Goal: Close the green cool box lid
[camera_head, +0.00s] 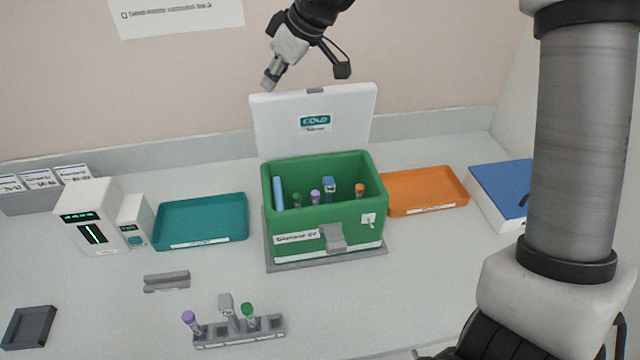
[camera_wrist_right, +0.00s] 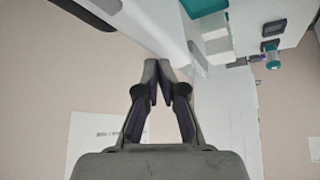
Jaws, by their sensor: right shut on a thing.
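The green cool box (camera_head: 322,222) stands on a grey base at the middle of the counter, with several capped tubes inside. Its white lid (camera_head: 275,130), with a "COLD" label, stands open and nearly upright at the back of the box. My right gripper (camera_head: 269,82) is at the lid's upper left edge, its fingers shut on the lid; the contact itself is hard to make out. In the right wrist view the gripper (camera_wrist_right: 157,66) has its fingertips close together beside a white panel edge. A grey latch (camera_head: 333,238) is on the box front. My left gripper is out of view.
A teal tray (camera_head: 202,217) lies left of the box and an orange tray (camera_head: 428,190) right of it. A tube rack (camera_head: 240,333) stands in front. White devices (camera_head: 90,215) are at the left. The wall (camera_head: 180,90) is close behind the lid.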

